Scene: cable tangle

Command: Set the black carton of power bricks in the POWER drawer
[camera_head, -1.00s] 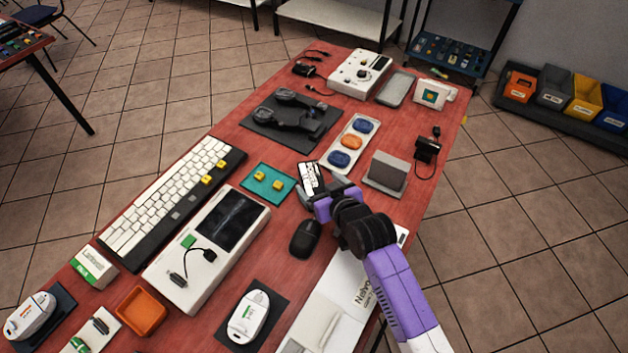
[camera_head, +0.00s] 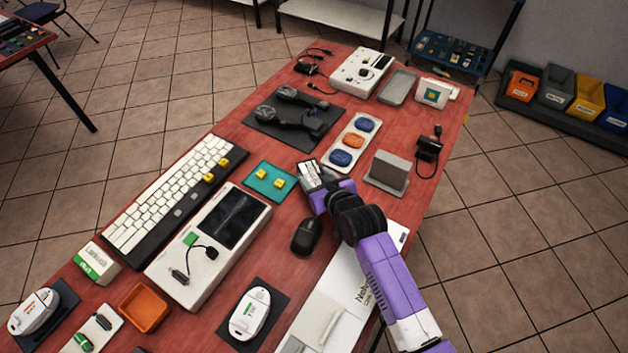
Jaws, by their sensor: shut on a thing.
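My gripper (camera_head: 322,186), at the end of the purple and black arm, is low over the red table near its right side. It is shut on a small black carton (camera_head: 309,175) with a white, dark-printed label on top. The gripper hides part of the carton, and I cannot tell whether its underside touches the table. No drawer marked POWER can be made out in this view.
A black mouse (camera_head: 306,237) lies just below the gripper, and a teal pad (camera_head: 261,184) with yellow keys is to its left. A grey block (camera_head: 389,171) stands to its right. Open bins (camera_head: 555,88) stand along the right wall.

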